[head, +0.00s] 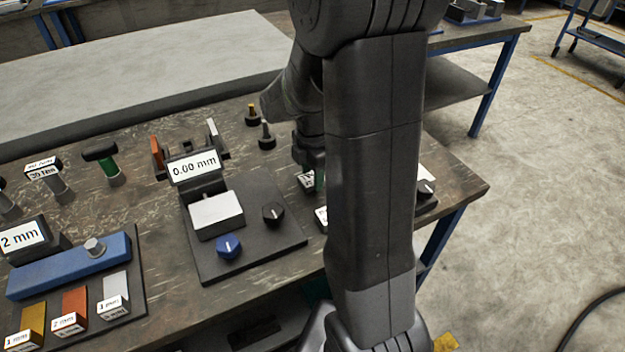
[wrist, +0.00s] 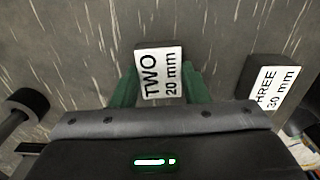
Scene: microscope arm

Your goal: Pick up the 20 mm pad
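The 20 mm pad (wrist: 158,72) is a dark block with a white label reading "TWO 20 mm" in the wrist view. My gripper (wrist: 160,80) has green fingers, one on each side of this pad, very close to its sides. I cannot tell whether they press on it or whether a small gap is left. The pad seems to be at bench level, about as far off as the pad beside it. In the head view my arm hides most of the gripper; a bit of green finger shows beside the arm.
The 30 mm pad (wrist: 270,85), labelled "THREE 30 mm", stands close on the right in the wrist view. A dark, round-ended part (wrist: 27,103) is at the left. In the head view a gauge reading 0.00 mm (head: 194,167) and a blue knob (head: 229,246) stand left of my arm.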

